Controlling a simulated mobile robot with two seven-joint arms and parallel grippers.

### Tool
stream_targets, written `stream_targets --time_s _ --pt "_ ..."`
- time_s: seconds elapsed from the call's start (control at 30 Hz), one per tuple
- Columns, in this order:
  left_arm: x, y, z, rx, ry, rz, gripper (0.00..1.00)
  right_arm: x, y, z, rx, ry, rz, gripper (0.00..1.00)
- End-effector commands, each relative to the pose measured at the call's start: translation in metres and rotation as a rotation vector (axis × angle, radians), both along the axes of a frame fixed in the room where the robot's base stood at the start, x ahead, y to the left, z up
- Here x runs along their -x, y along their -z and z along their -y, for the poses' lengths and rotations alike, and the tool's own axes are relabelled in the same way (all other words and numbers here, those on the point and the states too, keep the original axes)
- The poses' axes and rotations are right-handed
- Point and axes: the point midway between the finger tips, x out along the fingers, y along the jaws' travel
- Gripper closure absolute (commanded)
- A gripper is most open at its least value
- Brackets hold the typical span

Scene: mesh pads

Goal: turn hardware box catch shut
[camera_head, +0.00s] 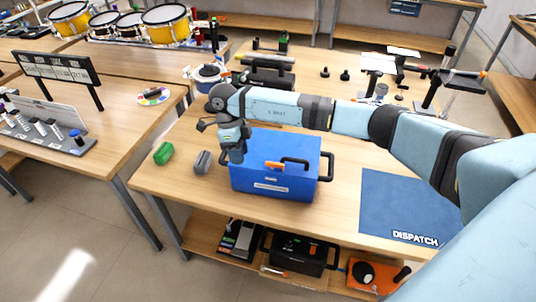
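The blue hardware box (303,186) stands on the wooden table, its lid down. An orange catch (275,165) sits on its front, near the top edge, beside a black handle (295,161). The catch appears to lie roughly level; its exact angle is too small to tell. My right arm reaches in from the right across the table behind the box. My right gripper (236,156) points down at the box's left end, left of the catch and apart from it. It covers the box's upper left corner. Its fingers are too small to tell open from shut. My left gripper is not in view.
A green block (163,153) and a grey object (202,162) lie left of the box. A blue DISPATCH mat (405,207) lies bare to the right. A narrow table strip in front of the box is clear. Tools and stands fill the back.

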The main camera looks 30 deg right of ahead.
Motion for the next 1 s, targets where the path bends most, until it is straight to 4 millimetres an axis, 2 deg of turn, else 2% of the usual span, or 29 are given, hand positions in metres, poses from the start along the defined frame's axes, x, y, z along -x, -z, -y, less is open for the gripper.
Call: stream_targets --time_s 0.03,0.13,0.23,0.33,0.47,0.8,1.0 --pt "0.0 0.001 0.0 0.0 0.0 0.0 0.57 -0.011 -0.014 0.021 0.086 0.003 0.014 0.62" --pt "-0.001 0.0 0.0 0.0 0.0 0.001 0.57 -0.021 -0.033 0.05 0.207 0.01 0.021 0.62" --pt "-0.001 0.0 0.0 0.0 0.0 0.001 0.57 -0.024 -0.04 0.062 0.26 0.015 0.022 0.62" --pt "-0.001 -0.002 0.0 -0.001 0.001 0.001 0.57 -0.023 -0.035 0.066 0.27 0.016 0.02 0.62" --pt "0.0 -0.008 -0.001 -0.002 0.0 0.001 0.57 -0.017 -0.017 0.071 0.266 0.016 0.018 0.62" --pt "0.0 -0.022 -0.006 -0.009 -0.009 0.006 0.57 0.003 0.049 0.089 0.263 0.016 0.019 0.62" --pt "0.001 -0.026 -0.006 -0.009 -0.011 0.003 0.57 0.01 0.075 0.096 0.263 0.016 0.02 0.62"
